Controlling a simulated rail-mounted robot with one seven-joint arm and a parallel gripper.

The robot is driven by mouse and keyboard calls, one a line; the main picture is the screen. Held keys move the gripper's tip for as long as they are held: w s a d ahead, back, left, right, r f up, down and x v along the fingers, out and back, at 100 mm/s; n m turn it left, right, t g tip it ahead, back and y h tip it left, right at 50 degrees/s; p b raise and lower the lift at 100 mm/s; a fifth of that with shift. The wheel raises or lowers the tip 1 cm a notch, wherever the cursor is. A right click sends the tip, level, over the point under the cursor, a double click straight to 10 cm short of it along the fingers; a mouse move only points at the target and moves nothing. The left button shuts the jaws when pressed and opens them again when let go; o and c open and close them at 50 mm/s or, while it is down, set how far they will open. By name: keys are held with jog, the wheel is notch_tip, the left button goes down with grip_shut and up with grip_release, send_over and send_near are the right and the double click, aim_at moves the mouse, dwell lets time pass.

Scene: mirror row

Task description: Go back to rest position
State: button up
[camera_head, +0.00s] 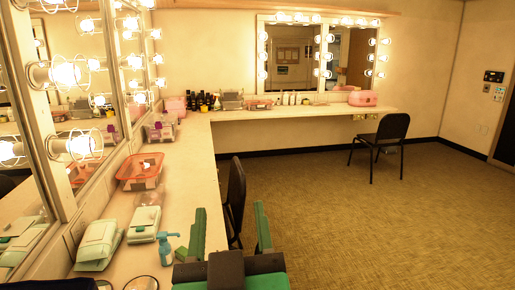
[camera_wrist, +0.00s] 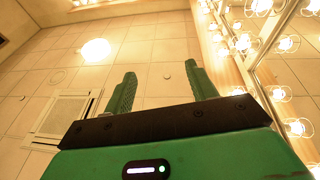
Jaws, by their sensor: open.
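My gripper (camera_head: 230,208) shows at the bottom of the head view, with two green fingers standing up, wide apart and nothing between them. In the wrist view my gripper (camera_wrist: 160,70) also shows open and empty, its fingers against the tiled ceiling (camera_wrist: 150,45). In the head view it appears just right of the counter's near part (camera_head: 183,185). Its dark body hides what lies behind it at the bottom edge.
Lit mirrors (camera_head: 75,80) line the left wall. The counter holds mint cases (camera_head: 98,244), a teal pump bottle (camera_head: 167,248) and an orange basket (camera_head: 141,170). A dark chair (camera_head: 236,195) stands close beyond the gripper; another chair (camera_head: 386,135) is farther off. The carpet (camera_head: 390,215) is open at right.

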jog(key=s+d+r+m+t+h, duration=0.1)
jog(key=s+d+r+t, duration=0.15)
jog(key=s, duration=0.25)
jog(key=s+d+r+m+t+h, duration=0.1)
jog(key=s+r+t, duration=0.15)
jog(key=s, duration=0.35)
notch_tip(320, 180, up, 29)
jog(key=g+p, duration=0.1)
jog(key=p, duration=2.6)
jog(key=shift+w+a+p, duration=0.2)
jog(key=shift+a+p, duration=0.05)
jog(key=shift+p, duration=0.15)
